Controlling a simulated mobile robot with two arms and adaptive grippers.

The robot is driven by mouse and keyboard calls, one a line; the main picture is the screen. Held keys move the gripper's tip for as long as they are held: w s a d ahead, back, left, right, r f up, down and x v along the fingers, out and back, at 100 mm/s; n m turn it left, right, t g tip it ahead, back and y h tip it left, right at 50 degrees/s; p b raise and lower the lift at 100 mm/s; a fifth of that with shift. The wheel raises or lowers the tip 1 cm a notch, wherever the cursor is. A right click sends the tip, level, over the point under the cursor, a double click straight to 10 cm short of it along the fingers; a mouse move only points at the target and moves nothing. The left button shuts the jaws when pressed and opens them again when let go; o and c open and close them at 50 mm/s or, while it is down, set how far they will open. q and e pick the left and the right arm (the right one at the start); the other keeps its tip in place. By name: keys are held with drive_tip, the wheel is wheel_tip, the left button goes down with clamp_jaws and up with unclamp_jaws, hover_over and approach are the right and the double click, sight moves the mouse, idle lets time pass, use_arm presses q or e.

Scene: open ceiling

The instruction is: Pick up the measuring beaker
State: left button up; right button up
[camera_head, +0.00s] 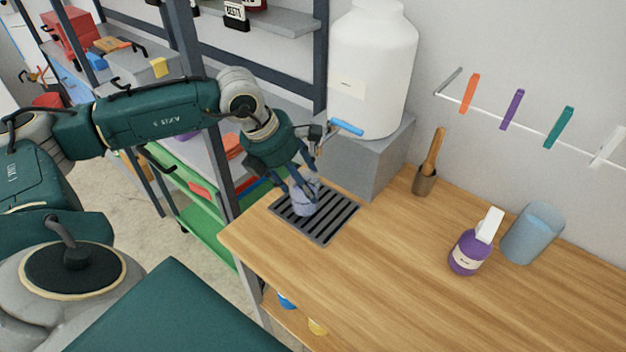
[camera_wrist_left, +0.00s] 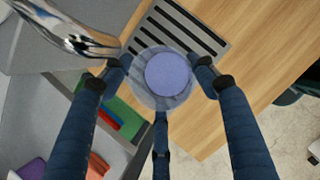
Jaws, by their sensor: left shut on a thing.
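The measuring beaker (camera_head: 302,207) is a small clear vessel over the dark slotted drain grate (camera_head: 337,222) at the left end of the wooden counter. My left gripper (camera_head: 304,184) comes down on it from above, with its dark fingers closed around it. In the left wrist view the beaker's round rim (camera_wrist_left: 143,97) sits between the fingers, and a purple-blue round surface shows inside it. I cannot tell whether its base touches the grate. My right gripper is not in view.
A white tank (camera_head: 372,70) with a blue-handled tap (camera_head: 346,127) stands on a grey block (camera_head: 365,155) just behind the beaker. The counter's front is clear.

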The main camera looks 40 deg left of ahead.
use_arm(q)
drive_tip(key=s+a+b, duration=0.4)
drive_tip(key=s+a, duration=0.2)
drive_tip(key=s, duration=0.6)
